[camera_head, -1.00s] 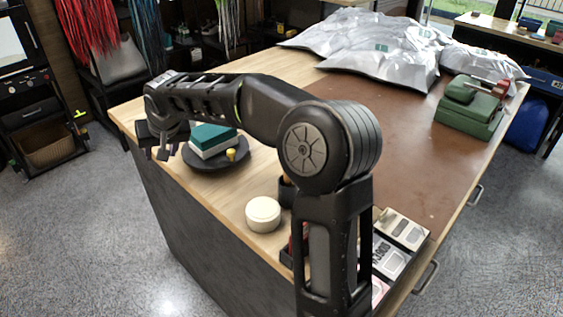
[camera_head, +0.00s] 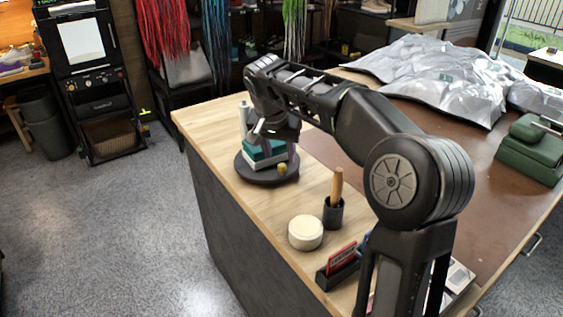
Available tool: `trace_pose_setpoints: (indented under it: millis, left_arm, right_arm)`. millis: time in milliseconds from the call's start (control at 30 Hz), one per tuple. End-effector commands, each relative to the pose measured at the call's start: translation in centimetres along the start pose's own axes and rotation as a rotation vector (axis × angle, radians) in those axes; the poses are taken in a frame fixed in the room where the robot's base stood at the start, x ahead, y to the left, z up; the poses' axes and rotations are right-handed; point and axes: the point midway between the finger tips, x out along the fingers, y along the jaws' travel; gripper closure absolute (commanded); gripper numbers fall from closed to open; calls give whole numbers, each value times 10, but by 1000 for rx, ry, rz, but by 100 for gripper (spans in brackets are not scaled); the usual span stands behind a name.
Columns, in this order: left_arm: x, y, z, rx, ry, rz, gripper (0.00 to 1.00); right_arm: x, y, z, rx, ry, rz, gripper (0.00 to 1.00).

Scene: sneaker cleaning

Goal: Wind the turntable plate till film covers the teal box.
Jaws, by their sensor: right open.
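The dark round turntable plate (camera_head: 262,178) sits near the far left corner of the table. The teal box (camera_head: 253,154), with a white lower part, stands on it, partly hidden by my gripper. A small yellow knob (camera_head: 282,169) stands at the plate's front right. My right gripper (camera_head: 276,146) is open, with its fingers pointing down at the teal box's upper part; I cannot tell whether they touch it. A white upright cylinder (camera_head: 243,118), perhaps the film roll, stands behind the plate's left side. I cannot make out any film on the box. My left gripper is not in view.
A round cream tub (camera_head: 306,233), a dark cup (camera_head: 333,214) with a wooden handle (camera_head: 337,184), and a dark holder with a red item (camera_head: 342,258) stand nearer.

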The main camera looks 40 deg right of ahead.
Motion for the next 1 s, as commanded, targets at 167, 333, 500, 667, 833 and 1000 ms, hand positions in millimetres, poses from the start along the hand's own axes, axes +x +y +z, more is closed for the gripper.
trace_pose_setpoints:
  millis: [167, 333, 500, 667, 833, 1000]
  left_arm:
    - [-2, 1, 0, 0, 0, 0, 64]
    - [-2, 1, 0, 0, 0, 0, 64]
    - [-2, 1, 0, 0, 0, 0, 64]
    - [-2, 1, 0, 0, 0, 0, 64]
    - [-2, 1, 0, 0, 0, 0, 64]
    - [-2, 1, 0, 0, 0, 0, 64]
  right_arm:
    - [29, 0, 0, -1, -2, 2, 57]
    - [48, 0, 0, -1, -1, 1, 57]
    - [52, 0, 0, -1, 0, -1, 57]
    - [51, 0, 0, -1, 0, -1, 57]
    - [51, 0, 0, -1, 1, -1, 71]
    - [51, 0, 0, -1, 1, -1, 85]
